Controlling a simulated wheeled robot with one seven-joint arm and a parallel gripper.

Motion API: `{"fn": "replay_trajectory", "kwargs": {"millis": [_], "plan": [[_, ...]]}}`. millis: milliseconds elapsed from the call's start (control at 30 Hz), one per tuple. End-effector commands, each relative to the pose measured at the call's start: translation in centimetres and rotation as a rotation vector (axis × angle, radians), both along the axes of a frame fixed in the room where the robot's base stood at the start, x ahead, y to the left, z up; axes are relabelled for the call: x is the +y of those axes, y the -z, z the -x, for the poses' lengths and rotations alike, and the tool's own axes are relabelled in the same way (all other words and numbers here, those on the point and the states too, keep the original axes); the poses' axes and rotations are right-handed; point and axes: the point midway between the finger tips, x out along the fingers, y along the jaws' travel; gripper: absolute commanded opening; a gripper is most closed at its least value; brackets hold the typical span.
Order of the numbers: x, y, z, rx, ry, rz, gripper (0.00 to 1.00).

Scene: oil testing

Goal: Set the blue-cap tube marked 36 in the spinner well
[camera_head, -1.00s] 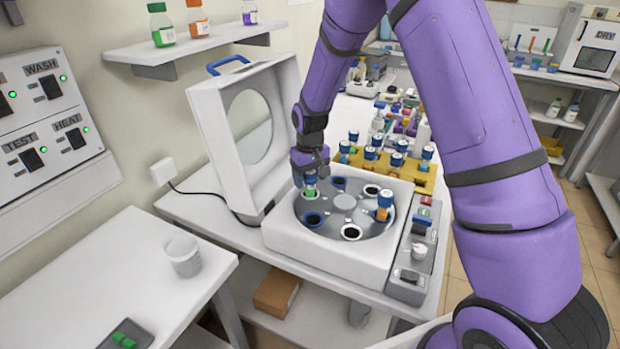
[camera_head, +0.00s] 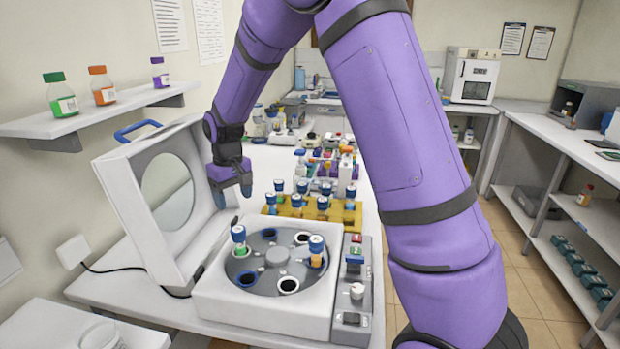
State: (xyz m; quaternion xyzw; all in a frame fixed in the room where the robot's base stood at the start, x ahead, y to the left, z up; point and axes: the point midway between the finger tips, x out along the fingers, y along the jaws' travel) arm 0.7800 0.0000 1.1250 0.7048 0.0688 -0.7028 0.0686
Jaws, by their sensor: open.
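The spinner (camera_head: 263,306) stands on the bench with its lid (camera_head: 158,198) raised and its grey rotor (camera_head: 277,271) exposed. A blue-cap tube with a green band (camera_head: 239,240) stands in the rotor's left well. Another blue-cap tube with an orange band (camera_head: 316,250) stands in a right well. Other wells look dark and empty. Several blue-cap tubes stand in the yellow rack (camera_head: 345,217) behind the spinner. No number is legible on any tube. My gripper (camera_head: 233,202) is open and empty, above the green-band tube and apart from it.
The raised lid stands close to the left of my gripper. A control panel with a switch and a knob (camera_head: 357,290) sits right of the rotor. More coloured labware stands behind the yellow rack. A wall shelf (camera_head: 85,112) holds bottles at the left.

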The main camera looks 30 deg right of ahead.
Motion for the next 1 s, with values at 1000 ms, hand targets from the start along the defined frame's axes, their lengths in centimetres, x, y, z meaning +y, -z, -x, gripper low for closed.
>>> {"fn": "replay_trajectory", "kwargs": {"millis": [1000], "plan": [[-5.6, -19.1, 23.6, -0.318, 0.134, -0.042, 0.68]]}}
